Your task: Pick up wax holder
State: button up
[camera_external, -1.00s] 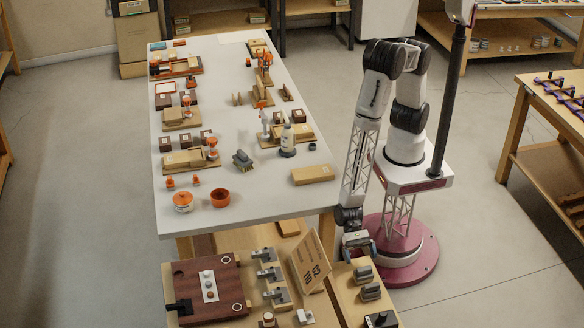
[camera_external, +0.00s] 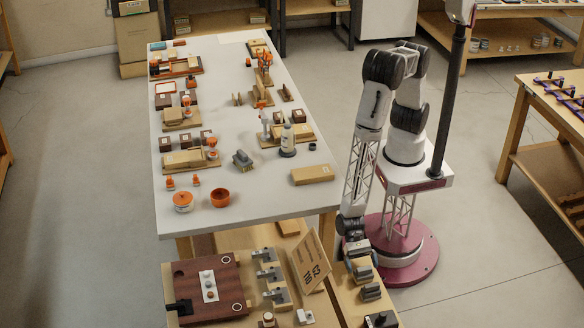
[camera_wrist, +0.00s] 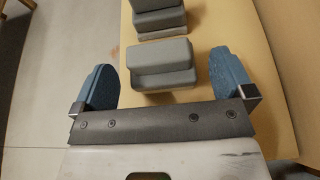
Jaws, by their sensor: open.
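Several stepped grey blocks stand in a row on the light wooden bench; no label shows which is the wax holder. The nearest grey block (camera_wrist: 160,68) lies between the blue fingers of my gripper (camera_wrist: 162,62) in the wrist view, with a gap on each side. It also shows in the external view (camera_external: 364,274), just below my gripper (camera_external: 359,258). My gripper is open and holds nothing. A second grey block (camera_wrist: 158,20) stands just beyond the first, and it also shows in the external view (camera_external: 371,292).
A black item (camera_external: 381,319) stands farther along the bench (camera_wrist: 235,30). A tilted cardboard sign (camera_external: 310,262) stands left of my gripper. The white table (camera_external: 260,205) with many small objects is behind. Open floor lies to the right.

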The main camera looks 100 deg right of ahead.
aim_at(364, 268)
jog(key=shift+x, duration=1.15)
jog(key=c, duration=1)
jog(key=shift+o, duration=0.2)
jog(key=shift+r, duration=0.2)
jog(key=shift+r, duration=4.85)
